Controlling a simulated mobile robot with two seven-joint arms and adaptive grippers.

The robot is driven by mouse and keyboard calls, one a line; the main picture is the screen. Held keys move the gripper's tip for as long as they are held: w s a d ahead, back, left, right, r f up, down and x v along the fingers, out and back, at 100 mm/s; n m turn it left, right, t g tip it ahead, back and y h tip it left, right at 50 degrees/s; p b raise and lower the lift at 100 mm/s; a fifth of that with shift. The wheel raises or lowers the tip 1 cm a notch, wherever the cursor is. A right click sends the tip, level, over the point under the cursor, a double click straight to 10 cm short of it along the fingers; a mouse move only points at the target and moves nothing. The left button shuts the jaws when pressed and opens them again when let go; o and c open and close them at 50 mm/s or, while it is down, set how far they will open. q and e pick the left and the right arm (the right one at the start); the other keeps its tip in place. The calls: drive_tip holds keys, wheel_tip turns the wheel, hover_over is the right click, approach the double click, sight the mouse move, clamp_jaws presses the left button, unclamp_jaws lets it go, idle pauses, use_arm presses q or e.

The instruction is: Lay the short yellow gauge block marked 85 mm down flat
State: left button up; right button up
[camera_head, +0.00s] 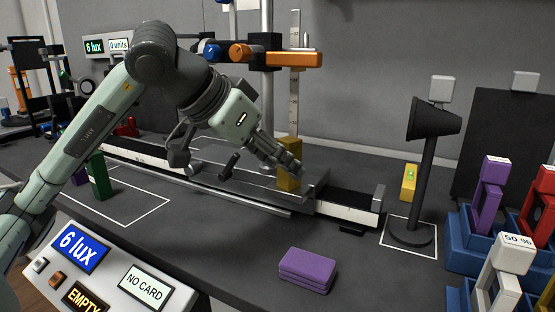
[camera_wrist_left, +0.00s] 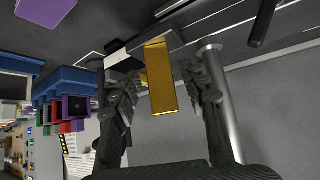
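A yellow block (camera_head: 289,180) stands upright on the grey bench rail in the middle of the head view; its marking cannot be read. My left gripper (camera_head: 281,160) is beside its upper part, coming from the left. In the left wrist view the yellow block (camera_wrist_left: 160,82) lies between the two fingers of my left gripper (camera_wrist_left: 164,62), with a visible gap on each side, so the gripper is open. My right gripper is out of view.
A black lamp-like stand (camera_head: 424,190) rises to the right of the rail. A ruler post with an orange arm (camera_head: 290,59) stands behind the block. Purple cards (camera_head: 307,270) lie in front, and blue holders (camera_head: 468,262) crowd the right. A green block (camera_head: 98,177) stands left.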

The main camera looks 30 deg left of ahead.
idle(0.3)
use_arm(q)
drive_tip(key=v, duration=1.2)
drive_tip(key=shift+p, duration=0.4)
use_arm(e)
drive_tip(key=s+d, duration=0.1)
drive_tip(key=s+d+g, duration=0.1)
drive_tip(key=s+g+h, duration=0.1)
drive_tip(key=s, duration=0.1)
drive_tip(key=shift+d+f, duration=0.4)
use_arm(q)
drive_tip(key=shift+r, duration=0.15)
drive_tip(key=shift+c, duration=0.3)
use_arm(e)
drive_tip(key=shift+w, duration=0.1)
